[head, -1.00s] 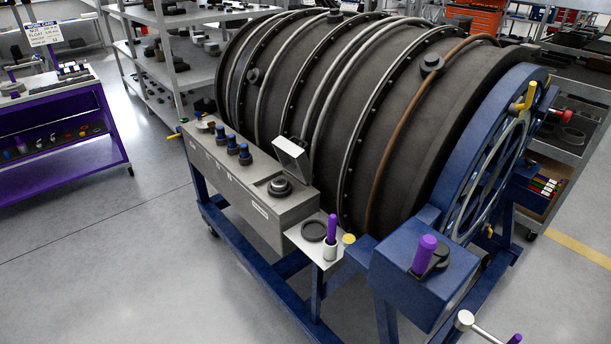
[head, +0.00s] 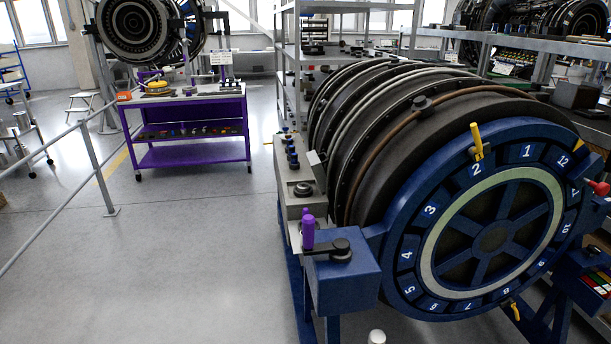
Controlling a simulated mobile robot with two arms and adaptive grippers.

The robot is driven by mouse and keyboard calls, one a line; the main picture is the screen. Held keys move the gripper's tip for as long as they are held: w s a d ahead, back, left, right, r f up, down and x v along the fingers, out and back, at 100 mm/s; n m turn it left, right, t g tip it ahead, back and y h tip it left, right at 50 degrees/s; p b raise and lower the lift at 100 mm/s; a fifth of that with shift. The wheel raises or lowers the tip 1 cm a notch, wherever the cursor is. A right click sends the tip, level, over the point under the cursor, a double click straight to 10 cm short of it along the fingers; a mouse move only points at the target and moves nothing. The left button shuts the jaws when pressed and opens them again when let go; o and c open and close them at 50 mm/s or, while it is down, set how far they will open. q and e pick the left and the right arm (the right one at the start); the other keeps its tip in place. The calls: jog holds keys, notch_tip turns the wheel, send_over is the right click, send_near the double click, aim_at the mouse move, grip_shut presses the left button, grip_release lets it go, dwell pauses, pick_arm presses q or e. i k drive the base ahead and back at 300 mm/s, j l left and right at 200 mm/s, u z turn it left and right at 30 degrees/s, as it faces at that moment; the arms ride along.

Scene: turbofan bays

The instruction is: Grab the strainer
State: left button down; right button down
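I cannot pick out the strainer for certain. A grey box unit (head: 290,205) runs along the left side of the large engine casing (head: 385,130). On its top are a dark round fitting (head: 303,189) beside a raised square lid (head: 315,164), and several blue-capped fittings (head: 293,160). Whether a strainer sits in the round fitting is too small to tell. Neither of my grippers is in view.
A blue numbered wheel (head: 495,237) with a yellow handle (head: 477,142) closes the casing's near end. A purple cart (head: 190,125) stands back left. The floor (head: 190,250) at left is clear.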

aim_at(304, 186)
jog(key=l+u, duration=0.25)
jog(key=l, duration=1.25)
jog(key=z, duration=0.75)
jog(key=i+j+z, duration=0.1)
jog(key=j+z, duration=0.8)
jog(key=j, duration=0.25)
jog(key=k+j+z, duration=0.1)
jog(key=j+z, duration=0.35)
jog(key=j, duration=0.1)
